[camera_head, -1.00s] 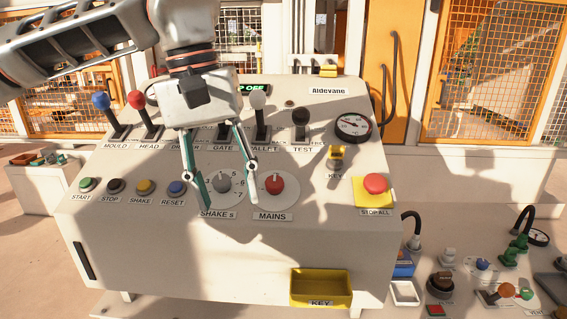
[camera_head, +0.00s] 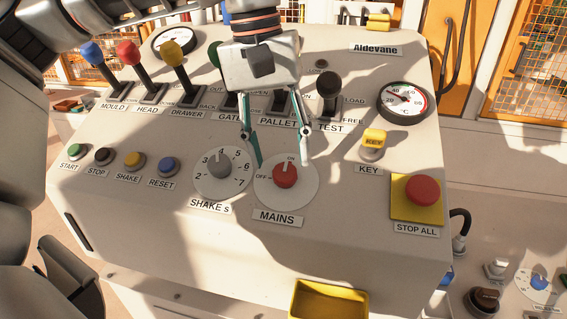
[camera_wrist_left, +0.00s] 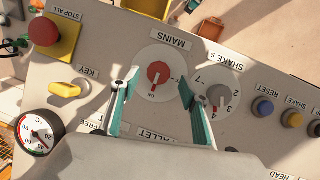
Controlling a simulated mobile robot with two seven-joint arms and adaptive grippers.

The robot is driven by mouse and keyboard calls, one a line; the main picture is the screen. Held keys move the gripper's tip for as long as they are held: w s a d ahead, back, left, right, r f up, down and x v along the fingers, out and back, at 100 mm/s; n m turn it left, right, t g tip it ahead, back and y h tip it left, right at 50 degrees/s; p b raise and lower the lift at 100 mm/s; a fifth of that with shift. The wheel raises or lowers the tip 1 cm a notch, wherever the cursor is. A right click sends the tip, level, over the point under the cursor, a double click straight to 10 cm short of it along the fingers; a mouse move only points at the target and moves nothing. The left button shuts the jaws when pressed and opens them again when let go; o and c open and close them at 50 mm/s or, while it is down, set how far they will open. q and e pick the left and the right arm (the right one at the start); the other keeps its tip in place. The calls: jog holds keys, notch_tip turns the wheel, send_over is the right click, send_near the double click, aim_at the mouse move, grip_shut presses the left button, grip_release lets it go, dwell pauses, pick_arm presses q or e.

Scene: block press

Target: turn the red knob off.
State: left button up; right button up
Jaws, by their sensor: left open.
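The red MAINS knob (camera_head: 286,177) sits on a round white dial on the sloped panel. My left gripper (camera_head: 281,163) is open and empty, pointing down at the dial. Its fingertips appear on either side of the knob; I cannot tell how far above the panel they are. My right gripper is not in view.
The grey SHAKE S knob (camera_head: 219,166) is close left of the MAINS dial. The yellow KEY switch (camera_head: 373,143) and red STOP ALL button (camera_head: 422,190) are to the right. Several levers stand behind. A yellow tray (camera_head: 328,303) is at the panel's front.

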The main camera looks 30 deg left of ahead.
aim_at(284, 170)
pick_arm(q)
notch_tip(284, 170, down, 2)
jog(key=shift+w+d+f, duration=0.15)
jog(key=shift+d+f, duration=0.1)
jog(key=shift+f, duration=0.3)
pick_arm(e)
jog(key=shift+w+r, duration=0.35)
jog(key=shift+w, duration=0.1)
pick_arm(q)
jog(key=shift+c, duration=0.3)
jog(key=c, duration=1)
jog(key=shift+c, duration=0.2)
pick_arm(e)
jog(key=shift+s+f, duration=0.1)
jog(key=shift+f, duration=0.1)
